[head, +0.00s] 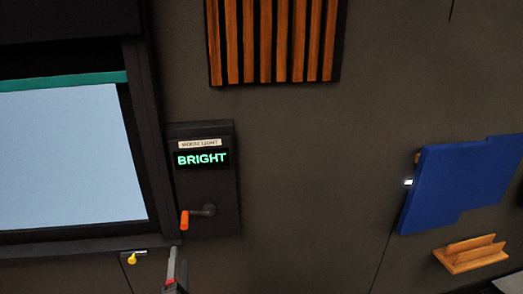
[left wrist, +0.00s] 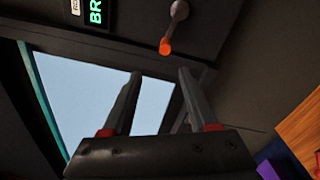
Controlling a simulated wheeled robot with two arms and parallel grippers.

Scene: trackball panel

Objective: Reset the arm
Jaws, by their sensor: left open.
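My left gripper (head: 172,268) shows at the bottom of the head view, just below the panel. In the left wrist view its two fingers (left wrist: 160,75) are apart with nothing between them. A dark wall panel (head: 225,190) has a lit display reading BRIGHT (head: 202,159) and a crank with an orange knob (head: 185,220). The orange knob also shows in the left wrist view (left wrist: 166,46), beyond the fingertips and apart from them. My right gripper is in neither view.
A dark-framed window (head: 65,160) is left of the panel. A yellow knob (head: 132,259) sits below the frame. Wooden slats (head: 272,40) hang above. A blue board (head: 455,180) and a wooden holder (head: 470,253) are at right. The wall between is bare.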

